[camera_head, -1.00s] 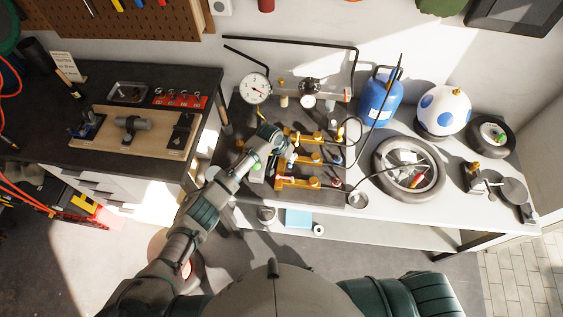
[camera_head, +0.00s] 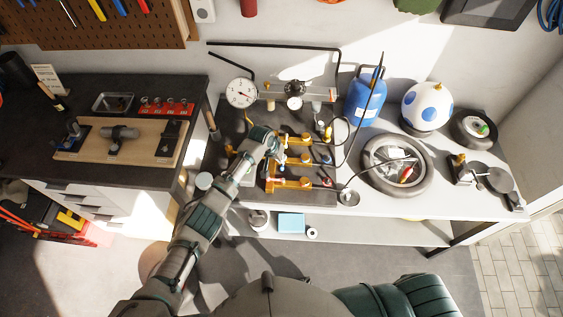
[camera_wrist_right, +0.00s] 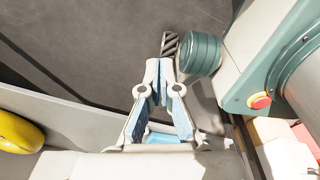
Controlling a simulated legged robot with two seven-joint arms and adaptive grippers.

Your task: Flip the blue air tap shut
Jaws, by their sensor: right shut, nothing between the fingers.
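Three brass tap assemblies stand in a column on the dark mat of the bench, the upper one (camera_head: 296,140), the middle one (camera_head: 303,160) and the lower one (camera_head: 290,183). A small blue part (camera_head: 327,158) shows at the right end of the middle one; its lever position is too small to tell. My left gripper (camera_head: 272,143) is at the left ends of the upper and middle assemblies; its fingers are largely hidden, and contact is unclear. My right gripper (camera_wrist_right: 160,65) is shut and empty in the right wrist view, apart from the taps.
A pressure gauge (camera_head: 241,93) and black piping stand behind the taps. A blue box (camera_head: 291,223) sits on the lower shelf.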

